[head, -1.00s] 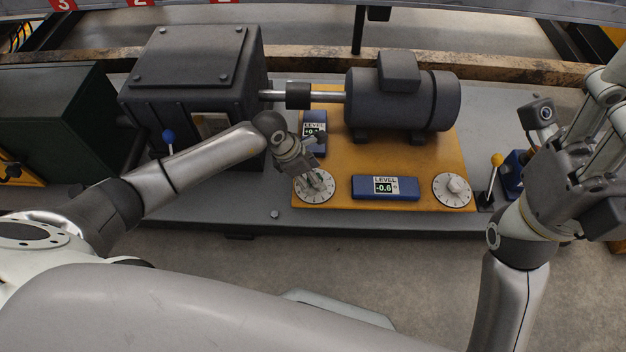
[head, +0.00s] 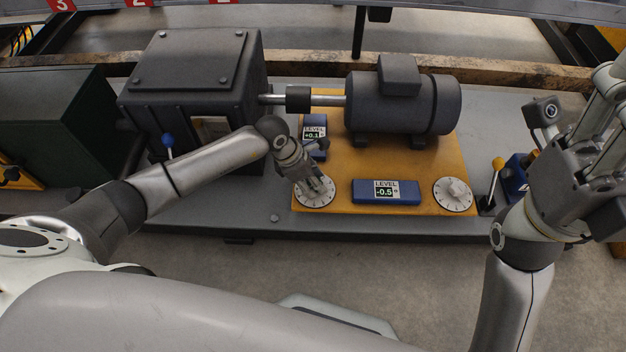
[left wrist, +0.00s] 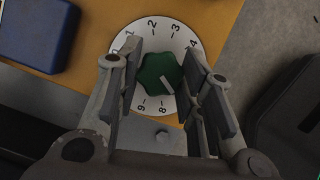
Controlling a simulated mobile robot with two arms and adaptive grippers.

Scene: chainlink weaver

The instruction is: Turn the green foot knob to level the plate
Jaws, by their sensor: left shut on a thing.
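The green foot knob (left wrist: 159,73) sits in the middle of a white numbered dial (left wrist: 148,31) in the left wrist view. Its white pointer line faces the lower right. My left gripper (left wrist: 162,78) is shut on the knob, one finger on each side. In the head view my left gripper (head: 317,186) reaches down onto this dial at the orange plate's (head: 424,167) front left corner and hides the knob. The front level (head: 386,191) reads -0.5. The left level (head: 314,131) appears to read +0.1. My right gripper (head: 606,107) is raised at the right, its opening unclear.
A second dial with a pale knob (head: 454,194) is at the plate's front right. A dark motor (head: 400,100) stands on the plate, its shaft joined to a dark gearbox (head: 190,70).

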